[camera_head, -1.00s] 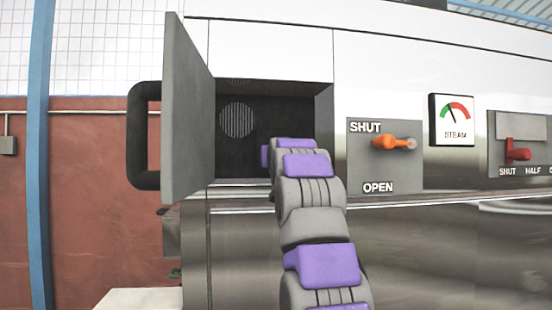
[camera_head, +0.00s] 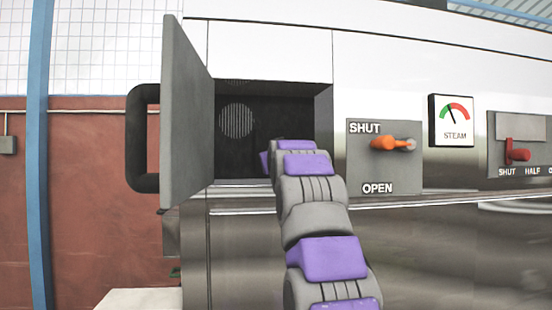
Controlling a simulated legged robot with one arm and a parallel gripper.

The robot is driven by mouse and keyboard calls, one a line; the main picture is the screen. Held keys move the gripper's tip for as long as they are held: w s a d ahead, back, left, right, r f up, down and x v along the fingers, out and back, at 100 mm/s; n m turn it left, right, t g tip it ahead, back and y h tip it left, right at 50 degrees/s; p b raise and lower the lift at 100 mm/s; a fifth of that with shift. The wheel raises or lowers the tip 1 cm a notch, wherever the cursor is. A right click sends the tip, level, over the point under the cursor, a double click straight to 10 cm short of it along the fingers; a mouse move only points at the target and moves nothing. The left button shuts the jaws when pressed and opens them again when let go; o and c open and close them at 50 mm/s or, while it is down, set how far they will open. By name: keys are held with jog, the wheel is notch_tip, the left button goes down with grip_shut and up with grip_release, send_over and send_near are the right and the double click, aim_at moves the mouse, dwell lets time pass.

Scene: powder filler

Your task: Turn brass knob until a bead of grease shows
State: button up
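No brass knob and no bead of grease show in this view. My arm reaches up from the bottom of the picture to the open compartment (camera_head: 290,100) in the steel machine. Its far end is at the compartment's lower right part. My gripper is not visible; the arm's own links hide whatever lies past them. The compartment is dark inside, with a round perforated disc on its back wall (camera_head: 236,120).
The grey compartment door (camera_head: 187,115) stands open at the left, with a thick black handle (camera_head: 140,140). Right of the opening are an orange lever (camera_head: 390,143) by SHUT, a steam gauge (camera_head: 451,120) and a red lever (camera_head: 517,154). A blue post (camera_head: 38,150) stands far left.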

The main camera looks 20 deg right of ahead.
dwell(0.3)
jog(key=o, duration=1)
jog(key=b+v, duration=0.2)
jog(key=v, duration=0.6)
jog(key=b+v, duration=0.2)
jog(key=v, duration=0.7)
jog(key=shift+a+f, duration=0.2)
